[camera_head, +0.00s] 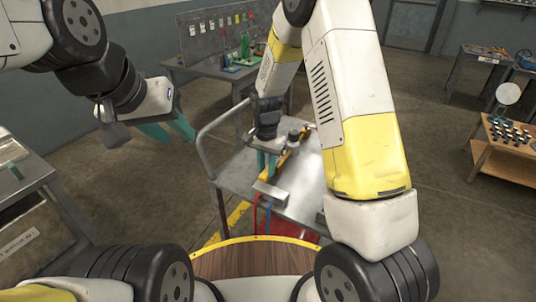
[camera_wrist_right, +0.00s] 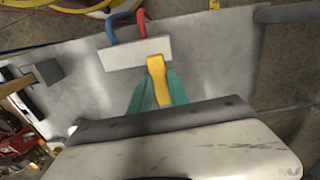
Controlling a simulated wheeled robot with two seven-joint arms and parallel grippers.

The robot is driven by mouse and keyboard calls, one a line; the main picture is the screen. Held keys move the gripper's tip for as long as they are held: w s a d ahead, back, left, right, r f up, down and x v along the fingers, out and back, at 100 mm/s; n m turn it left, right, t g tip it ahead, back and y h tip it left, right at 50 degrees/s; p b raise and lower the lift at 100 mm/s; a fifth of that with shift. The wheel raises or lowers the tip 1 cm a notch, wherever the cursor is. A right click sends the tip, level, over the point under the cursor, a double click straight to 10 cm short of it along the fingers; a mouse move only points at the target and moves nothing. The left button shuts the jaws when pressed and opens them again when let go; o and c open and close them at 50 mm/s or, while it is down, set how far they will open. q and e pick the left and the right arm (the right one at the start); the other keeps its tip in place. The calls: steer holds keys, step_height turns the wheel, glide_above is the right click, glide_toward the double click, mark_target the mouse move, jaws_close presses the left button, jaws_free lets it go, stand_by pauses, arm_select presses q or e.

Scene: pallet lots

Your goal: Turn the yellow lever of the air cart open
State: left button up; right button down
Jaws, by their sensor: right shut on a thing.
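The air cart (camera_head: 304,183) is a grey metal cart with a push rail at its left. A pale block (camera_head: 270,191) with a blue and a red hose sits on its top; the block also shows in the wrist view (camera_wrist_right: 136,53). The yellow lever (camera_wrist_right: 157,78) comes from this block and runs between the teal fingers of my right gripper (camera_wrist_right: 158,94). In the head view my right gripper (camera_head: 267,163) is low over the cart, shut on the lever, its fingers partly hiding it. My left gripper (camera_head: 167,131) is open and empty, left of the cart.
A hammer-like tool (camera_wrist_right: 40,75) lies on the cart in the wrist view. A workbench (camera_head: 215,63) with tools stands behind the cart. A wooden table (camera_head: 507,147) with small dark items is at the right. A grey bench (camera_head: 22,178) is at the left. Open floor lies between.

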mark_target(265, 170)
steer(key=shift+w+a+m, duration=0.2)
steer(key=shift+a+m, duration=0.05)
steer(key=shift+m, duration=0.05)
stand_by(0.4)
steer(key=c, duration=1.2)
jaws_free()
steer(key=shift+a, duration=0.1)
steer(key=shift+c, duration=0.2)
steer(key=shift+r, duration=0.15)
step_height(265, 170, up, 8)
steer(key=shift+f, duration=0.2)
